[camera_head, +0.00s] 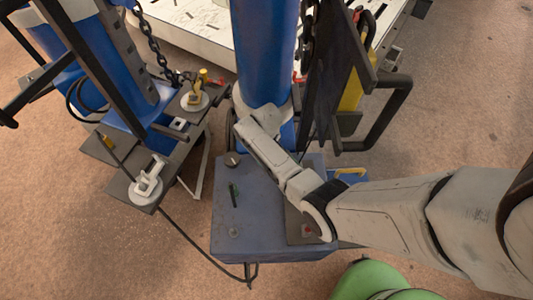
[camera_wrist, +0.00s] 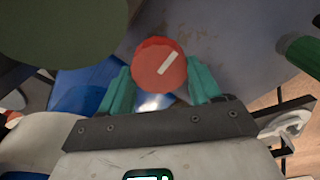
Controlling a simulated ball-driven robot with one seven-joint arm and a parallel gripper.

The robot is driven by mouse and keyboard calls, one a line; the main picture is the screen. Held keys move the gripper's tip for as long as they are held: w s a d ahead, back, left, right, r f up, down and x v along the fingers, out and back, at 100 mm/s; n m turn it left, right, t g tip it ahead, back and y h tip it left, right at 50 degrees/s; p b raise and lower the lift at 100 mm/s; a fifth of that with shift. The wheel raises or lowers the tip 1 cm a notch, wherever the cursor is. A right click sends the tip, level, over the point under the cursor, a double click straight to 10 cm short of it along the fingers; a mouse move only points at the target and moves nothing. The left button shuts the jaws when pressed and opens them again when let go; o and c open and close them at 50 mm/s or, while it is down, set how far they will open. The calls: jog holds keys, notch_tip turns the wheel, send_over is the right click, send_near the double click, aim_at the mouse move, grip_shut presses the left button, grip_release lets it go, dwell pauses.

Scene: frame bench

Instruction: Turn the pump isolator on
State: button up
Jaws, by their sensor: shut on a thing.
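A round red knob (camera_wrist: 158,60) with a slanted white mark sits between the two teal fingers of my gripper (camera_wrist: 160,75) in the wrist view. The fingers are shut on the knob from both sides. The white mark runs from lower left to upper right. The knob appears over a blue-grey surface. In the head view a blue-grey box (camera_head: 262,238) stands below the blue column, with my arm reaching over it. My fingers and the gripped knob are hidden there. I can read no label, so I cannot confirm that the knob is the pump isolator.
A small red part (camera_head: 308,231) sits at the box's right. A trolley with a white clamp (camera_head: 149,181) stands left. A green rounded object (camera_head: 374,281) is in front.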

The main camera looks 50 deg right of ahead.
jog(key=shift+m, duration=0.6)
jog(key=o, duration=1.1)
jog(key=shift+c, duration=0.2)
jog(key=shift+r, duration=0.1)
notch_tip(320, 180, up, 11)
jog(key=p, duration=0.1)
jog(key=shift+f, duration=0.2)
